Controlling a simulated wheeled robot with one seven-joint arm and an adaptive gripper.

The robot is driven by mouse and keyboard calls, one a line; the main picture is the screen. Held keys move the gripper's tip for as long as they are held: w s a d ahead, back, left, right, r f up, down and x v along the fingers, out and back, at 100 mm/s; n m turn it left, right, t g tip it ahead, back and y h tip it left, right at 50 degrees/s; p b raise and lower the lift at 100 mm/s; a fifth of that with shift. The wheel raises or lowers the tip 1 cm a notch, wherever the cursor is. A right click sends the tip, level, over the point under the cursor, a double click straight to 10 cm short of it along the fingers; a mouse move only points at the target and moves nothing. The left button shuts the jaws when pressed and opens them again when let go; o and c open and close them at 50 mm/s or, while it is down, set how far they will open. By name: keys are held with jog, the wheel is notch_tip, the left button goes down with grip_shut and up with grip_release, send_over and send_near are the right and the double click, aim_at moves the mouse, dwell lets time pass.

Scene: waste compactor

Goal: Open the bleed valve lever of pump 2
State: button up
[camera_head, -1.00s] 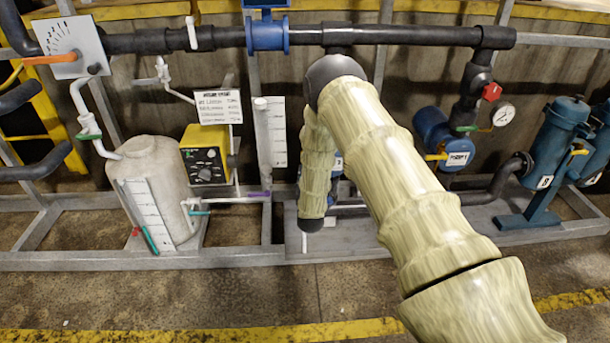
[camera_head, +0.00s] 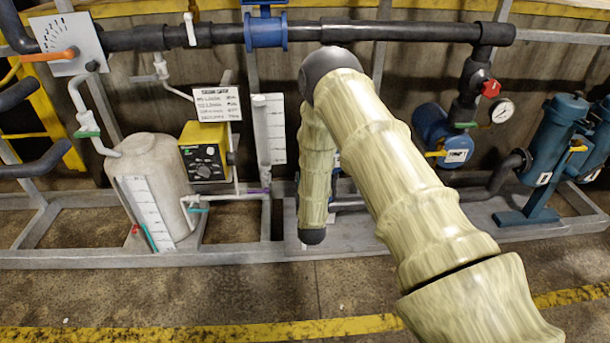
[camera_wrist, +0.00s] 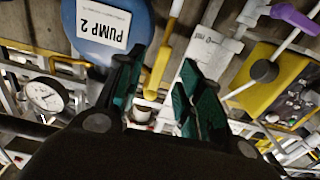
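Pump 2 (camera_wrist: 108,30) is a blue round body with a white "PUMP 2" label, at the upper left of the wrist view. A yellow lever (camera_wrist: 158,72), which looks like the bleed valve lever, shows beside the pump, between my fingers in the picture. My gripper (camera_wrist: 160,82) is open, with one teal-padded finger on each side of that lever. I see a gap around the lever; contact cannot be told. In the head view my arm hides the gripper and nearly all of pump 2; only a bit of blue (camera_head: 336,160) shows beside my forearm.
A pressure gauge (camera_wrist: 45,96) is left of my fingers; a yellow control box (camera_wrist: 275,85) and white pipes are to the right. In the head view a white tank (camera_head: 155,185) stands left and another blue pump (camera_head: 432,125) right. The floor in front is clear.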

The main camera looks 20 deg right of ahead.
jog(key=v, duration=0.6)
jog(key=shift+s, duration=0.25)
jog(key=s+a+f+n+g+y+p, duration=0.1)
jog(key=s+a+f+g+y+p, duration=0.25)
jog(key=s, duration=0.65)
jog(key=s+a+f+n+g+y+p, duration=0.1)
jog(key=s+a+f+g+p, duration=0.1)
jog(key=s+a+f+g, duration=0.45)
jog(key=s+a+r+n+g+y+p, duration=0.1)
jog(key=s+g+p, duration=0.3)
jog(key=s, duration=2.7)
jog(key=a+g+y, duration=0.1)
jog(key=g, duration=0.1)
jog(key=shift+a+r+n+g+p, duration=0.2)
jog(key=shift+r+n+g+p, duration=0.1)
jog(key=shift+r+g+p, duration=0.1)
